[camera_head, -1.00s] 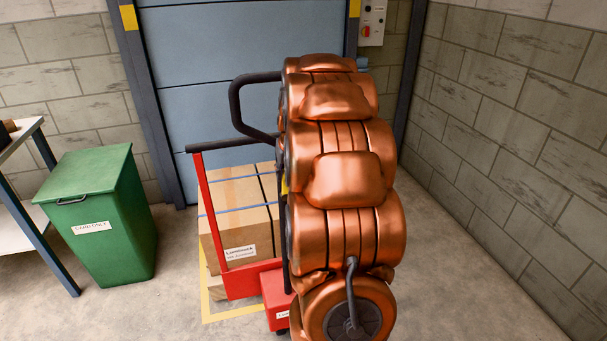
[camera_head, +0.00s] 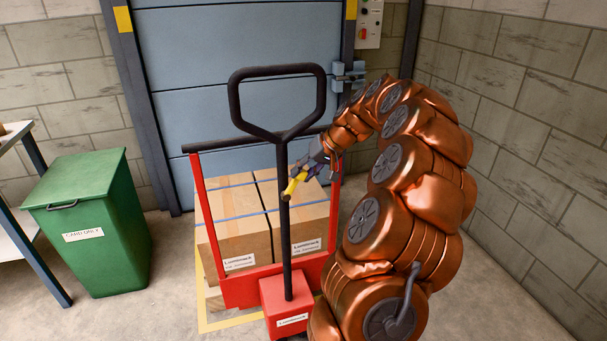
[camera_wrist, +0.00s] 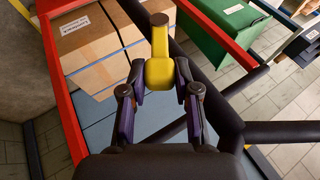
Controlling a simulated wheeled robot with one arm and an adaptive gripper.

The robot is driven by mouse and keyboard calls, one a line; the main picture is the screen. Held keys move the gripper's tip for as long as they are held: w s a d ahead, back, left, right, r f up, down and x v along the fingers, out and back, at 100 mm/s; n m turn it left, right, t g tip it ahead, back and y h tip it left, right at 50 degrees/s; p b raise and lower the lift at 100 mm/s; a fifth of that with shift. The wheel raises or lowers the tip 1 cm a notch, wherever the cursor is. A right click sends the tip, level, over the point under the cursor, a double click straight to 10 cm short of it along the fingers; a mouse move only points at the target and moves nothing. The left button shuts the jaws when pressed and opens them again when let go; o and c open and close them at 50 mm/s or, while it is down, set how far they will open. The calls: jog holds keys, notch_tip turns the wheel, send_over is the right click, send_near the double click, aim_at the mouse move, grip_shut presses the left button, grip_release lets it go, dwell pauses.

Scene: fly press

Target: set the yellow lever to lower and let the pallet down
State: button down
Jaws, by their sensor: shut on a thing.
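The yellow lever (camera_head: 292,186) sits on the dark handle shaft (camera_head: 285,230) of the red pallet truck (camera_head: 280,292). My gripper (camera_head: 312,168) reaches it from the right. In the wrist view the lever (camera_wrist: 159,72) has a dark tip, and the fingers of my gripper (camera_wrist: 163,90) are closed on its two sides. The truck's black loop handle (camera_head: 278,72) stands upright above the lever. Cartons (camera_head: 240,215) are strapped on the pallet (camera_head: 214,297) behind the truck's red frame. The pallet is mostly hidden, so its gap to the floor cannot be told.
A green bin (camera_head: 90,225) stands at left beside a table (camera_head: 20,240). A blue shutter door (camera_head: 220,110) is behind the load, with a control box (camera_head: 370,24) at its right. A block wall (camera_head: 530,140) bounds the right side. Yellow floor marking (camera_head: 225,322) edges the pallet.

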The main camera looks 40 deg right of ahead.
jog(key=shift+f, duration=0.1)
dwell(0.4)
jog(key=c, duration=0.8)
grip_release()
jog(key=shift+c, duration=0.2)
jog(key=v, duration=1.2)
jog(key=shift+s+d, duration=0.1)
jog(key=shift+d, duration=0.05)
